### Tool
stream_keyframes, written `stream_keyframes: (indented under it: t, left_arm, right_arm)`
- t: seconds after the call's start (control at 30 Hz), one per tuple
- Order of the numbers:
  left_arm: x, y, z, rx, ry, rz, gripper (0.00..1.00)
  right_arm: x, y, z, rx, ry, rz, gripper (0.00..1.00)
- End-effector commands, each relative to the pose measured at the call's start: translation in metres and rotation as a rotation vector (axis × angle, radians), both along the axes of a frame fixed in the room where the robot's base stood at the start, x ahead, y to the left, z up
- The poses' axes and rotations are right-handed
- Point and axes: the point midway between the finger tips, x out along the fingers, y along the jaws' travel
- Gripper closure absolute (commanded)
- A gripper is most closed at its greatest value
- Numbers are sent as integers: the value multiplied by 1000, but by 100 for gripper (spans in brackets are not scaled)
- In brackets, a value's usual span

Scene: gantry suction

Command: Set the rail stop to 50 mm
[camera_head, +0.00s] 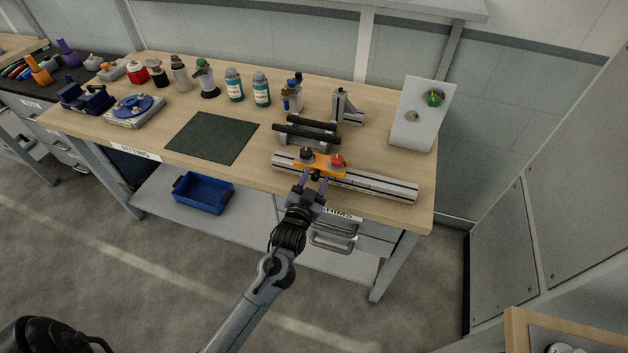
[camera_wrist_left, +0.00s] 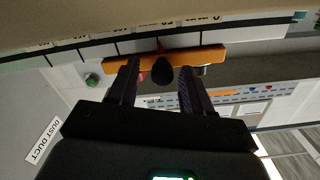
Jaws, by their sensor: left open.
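The metal rail (camera_head: 375,184) lies along the front edge of the wooden bench. An orange rail stop (camera_head: 320,166) sits on it, left of the rail's middle, with a black knob (camera_head: 306,154) and a red knob (camera_head: 338,161). My left gripper (camera_head: 316,178) is open at the stop's front side. In the left wrist view the orange stop (camera_wrist_left: 200,55) lies just beyond my open fingers (camera_wrist_left: 157,88). A dark rounded knob (camera_wrist_left: 163,75) shows between them; contact cannot be told. A scale with marks runs behind the stop, too partial to read a setting. My right gripper is out of view.
Behind the rail stand a black-barred fixture (camera_head: 308,132) and a metal bracket (camera_head: 346,108). A white panel with a green knob (camera_head: 434,98) stands at the right. A dark green mat (camera_head: 212,137) lies left. Bottles (camera_head: 262,89) line the back. A drawer handle (camera_head: 332,241) is below.

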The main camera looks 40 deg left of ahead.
Motion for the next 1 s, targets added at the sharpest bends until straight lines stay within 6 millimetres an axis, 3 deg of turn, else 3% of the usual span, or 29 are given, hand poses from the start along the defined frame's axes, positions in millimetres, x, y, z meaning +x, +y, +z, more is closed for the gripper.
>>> stream_keyframes:
  t: [0.27,0.7,1.0]
  left_arm:
    - [-12,-5,-1,-1,2,0,50]
    - [-78,-30,0,-2,2,0,50]
    - [-100,-38,0,1,1,0,50]
  right_arm:
    - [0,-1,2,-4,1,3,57]
    - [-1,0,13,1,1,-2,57]
    - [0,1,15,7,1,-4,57]
